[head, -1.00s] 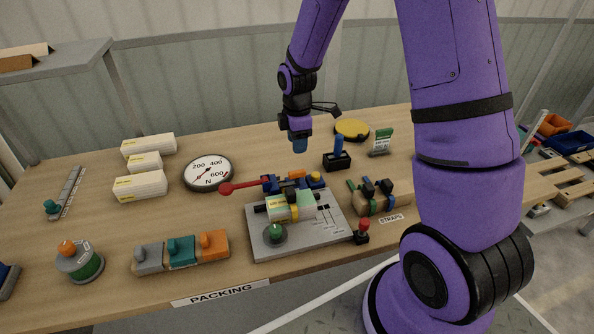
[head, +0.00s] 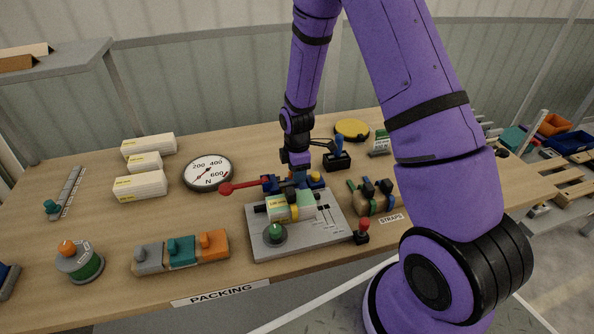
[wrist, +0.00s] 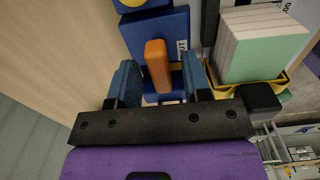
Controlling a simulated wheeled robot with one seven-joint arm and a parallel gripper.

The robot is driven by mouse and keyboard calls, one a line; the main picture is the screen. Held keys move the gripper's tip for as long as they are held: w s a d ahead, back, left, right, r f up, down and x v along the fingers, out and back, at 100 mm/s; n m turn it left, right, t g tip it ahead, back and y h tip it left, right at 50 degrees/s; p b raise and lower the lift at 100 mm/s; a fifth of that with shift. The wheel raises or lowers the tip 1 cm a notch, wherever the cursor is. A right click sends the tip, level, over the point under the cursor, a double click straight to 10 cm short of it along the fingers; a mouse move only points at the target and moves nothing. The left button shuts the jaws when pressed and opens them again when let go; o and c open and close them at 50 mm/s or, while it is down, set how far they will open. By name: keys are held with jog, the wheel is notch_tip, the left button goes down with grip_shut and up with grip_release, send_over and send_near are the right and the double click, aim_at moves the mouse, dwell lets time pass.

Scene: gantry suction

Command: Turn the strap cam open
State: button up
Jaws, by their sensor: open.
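The strap cam shows as an orange lever (wrist: 157,66) on a blue block (wrist: 150,30) in the wrist view. My gripper (wrist: 160,76) is open, with one blue finger on each side of the lever and visible gaps between. I cannot tell whether either finger touches it. In the head view my gripper (head: 298,174) is low over the back of the grey fixture plate (head: 318,237) and largely hides the lever. A pale green-topped stack (wrist: 258,48) with a yellow band lies right of the lever in the wrist view.
A red-knobbed lever (head: 245,186) reaches left from the fixture, near a round dial (head: 208,173). A black box with a blue handle (head: 337,160) stands behind, and a strap holder (head: 370,197) stands to the right.

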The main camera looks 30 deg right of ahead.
jog(key=shift+c, duration=0.3)
grip_shut()
jog(key=shift+m, duration=0.3)
jog(key=m, duration=0.3)
jog(key=shift+m, duration=0.3)
jog(key=m, duration=0.4)
jog(key=shift+m, duration=0.3)
jog(key=m, duration=0.9)
jog(key=shift+m, duration=0.3)
